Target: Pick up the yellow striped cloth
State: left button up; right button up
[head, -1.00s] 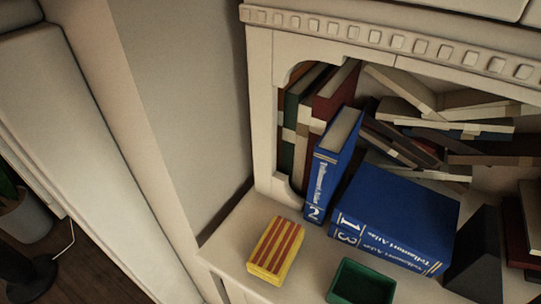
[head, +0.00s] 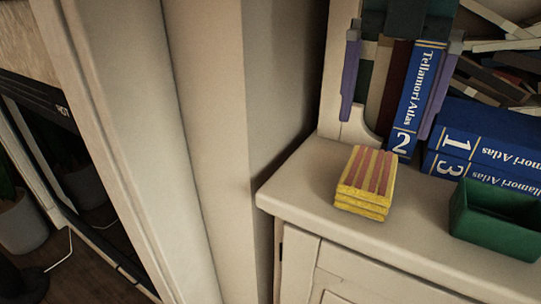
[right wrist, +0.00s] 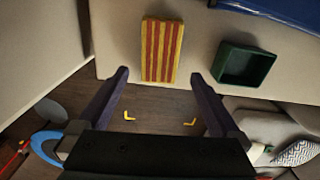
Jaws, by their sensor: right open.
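The yellow striped cloth (head: 364,185) is a folded, layered block with red stripes on top. It lies flat on the cream cabinet top near its left front corner. It also shows in the right wrist view (right wrist: 161,52), just beyond the fingertips and roughly between their lines. My right gripper (head: 386,128) is open and empty, its two purple fingers hanging from the top of the head view, apart from the cloth. In the right wrist view the same gripper (right wrist: 159,75) has its fingers wide apart. My left gripper is not in view.
A green open box (head: 497,217) stands right of the cloth. Blue atlas volumes stand (head: 417,100) and lie (head: 480,145) behind. The cabinet top (head: 310,190) has an open front edge. A wall lies to the left, with a plant pot (head: 22,225) on the floor.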

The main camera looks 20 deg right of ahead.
aim_at(371, 168)
jog(key=f+b, duration=0.1)
jog(key=f, duration=0.2)
jog(key=f+b, duration=0.1)
jog(key=f, duration=0.2)
jog(key=f+b, duration=0.1)
jog(key=f, duration=0.2)
jog(key=shift+w+d+f, duration=0.2)
jog(key=shift+d+f, duration=0.05)
jog(key=shift+f, duration=0.1)
jog(key=c, duration=1.1)
jog(key=shift+r, duration=0.1)
jog(key=shift+s+a+r+p, duration=0.1)
jog(key=shift+a+r+p, duration=0.05)
jog(key=shift+r+p, duration=0.45)
notch_tip(371, 168, up, 6)
jog(key=shift+r+p, duration=0.1)
jog(key=shift+p, duration=0.75)
jog(key=s+a+p, duration=0.2)
jog(key=s+a, duration=1)
jog(key=a, duration=0.3)
jog(key=shift+s+f+p, duration=0.25)
jog(key=shift+s+p, duration=0.05)
jog(key=shift+s, duration=0.1)
